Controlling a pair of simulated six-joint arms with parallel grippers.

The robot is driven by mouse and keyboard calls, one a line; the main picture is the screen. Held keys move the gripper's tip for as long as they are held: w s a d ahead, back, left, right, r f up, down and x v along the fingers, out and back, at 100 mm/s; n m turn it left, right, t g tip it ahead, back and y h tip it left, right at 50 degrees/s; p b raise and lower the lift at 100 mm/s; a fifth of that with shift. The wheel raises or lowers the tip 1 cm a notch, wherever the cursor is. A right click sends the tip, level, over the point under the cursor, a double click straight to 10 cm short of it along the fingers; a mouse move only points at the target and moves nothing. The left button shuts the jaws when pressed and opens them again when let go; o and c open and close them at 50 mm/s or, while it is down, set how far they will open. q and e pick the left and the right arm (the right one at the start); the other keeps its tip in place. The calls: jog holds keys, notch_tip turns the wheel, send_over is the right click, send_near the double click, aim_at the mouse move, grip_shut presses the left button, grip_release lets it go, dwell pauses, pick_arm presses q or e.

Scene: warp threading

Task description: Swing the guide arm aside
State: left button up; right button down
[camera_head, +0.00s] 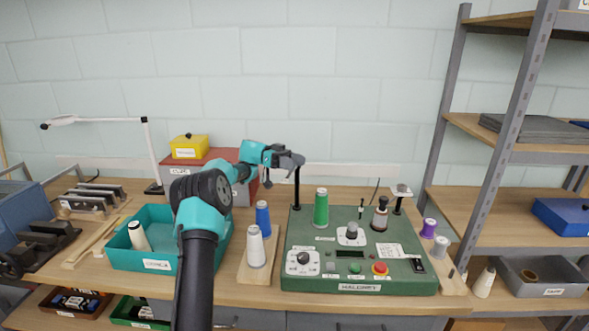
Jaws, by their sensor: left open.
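The green machine panel (350,266) stands on the bench right of centre. A thin black post (297,190) rises from its back left corner. My left gripper (297,161) is at the top of this post, open; its fingers are small here, and I cannot tell whether they touch it. I cannot make out the guide arm for certain; the post's top is hidden by my gripper. A shorter black post with a pale plate on top (401,190) stands at the panel's back right. A green thread spool (321,208) stands upright on the panel. My right gripper is not in view.
Blue (262,217) and white (256,247) spools stand on a wooden board left of the panel. A teal bin (140,260) is farther left. A red box (205,165) with a yellow box (189,146) sits behind. Purple (428,228) and grey spools stand right of the panel.

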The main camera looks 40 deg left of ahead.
pick_arm(q)
jog(key=s+d+r, duration=0.2)
jog(key=s+d, duration=0.3)
jog(key=s, duration=0.1)
jog(key=s+d+r, duration=0.2)
jog(key=s+d, duration=0.2)
jog(key=s, duration=0.2)
jog(key=shift+s+d+r, duration=0.25)
jog(key=shift+s+d, duration=0.1)
dwell(0.4)
